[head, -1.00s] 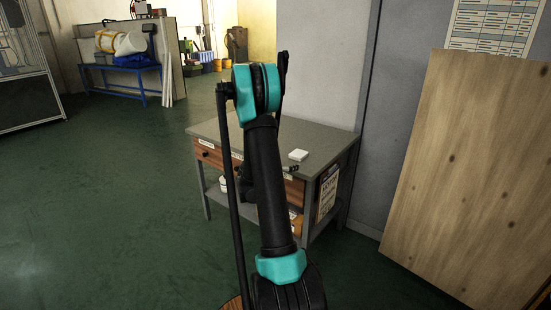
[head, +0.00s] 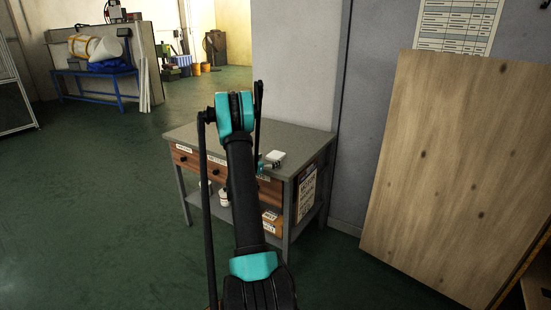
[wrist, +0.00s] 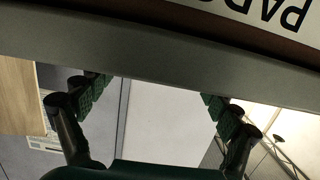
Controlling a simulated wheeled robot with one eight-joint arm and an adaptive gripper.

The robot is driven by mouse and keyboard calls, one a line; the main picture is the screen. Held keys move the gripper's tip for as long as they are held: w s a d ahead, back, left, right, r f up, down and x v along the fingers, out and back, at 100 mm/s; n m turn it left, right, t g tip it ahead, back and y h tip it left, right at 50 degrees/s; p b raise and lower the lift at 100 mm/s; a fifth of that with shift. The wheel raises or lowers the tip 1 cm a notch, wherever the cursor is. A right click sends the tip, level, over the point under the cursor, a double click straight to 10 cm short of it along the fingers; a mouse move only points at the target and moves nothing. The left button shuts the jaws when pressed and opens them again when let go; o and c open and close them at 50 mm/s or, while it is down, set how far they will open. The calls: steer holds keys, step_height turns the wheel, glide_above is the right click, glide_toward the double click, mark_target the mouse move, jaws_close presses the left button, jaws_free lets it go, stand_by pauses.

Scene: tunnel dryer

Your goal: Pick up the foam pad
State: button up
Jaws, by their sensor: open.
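A small white block, which looks like the foam pad (head: 274,156), lies on the grey top of the workbench (head: 230,142) near its front right corner. My gripper (head: 264,165) shows small in the head view, just in front of the pad near the bench's front edge, partly hidden by my arm. In the wrist view my gripper (wrist: 156,96) has its two fingers spread wide with nothing between them. The pad does not show in the wrist view. The bench edge and an upside-down label (wrist: 265,12) reading "PADS" cross the top of that view.
The bench has wooden drawer fronts and a lower shelf with bottles and boxes. A large wooden board (head: 460,180) leans on the grey wall at right. A blue table (head: 95,75) stands far back left. The green floor (head: 90,210) at left is clear.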

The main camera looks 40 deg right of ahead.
mark_target(276, 154)
steer(key=shift+r+x, duration=0.15)
steer(key=shift+x, duration=1.35)
steer(key=shift+r+x, duration=0.15)
steer(key=shift+x, duration=1.4)
steer(key=c, duration=0.9)
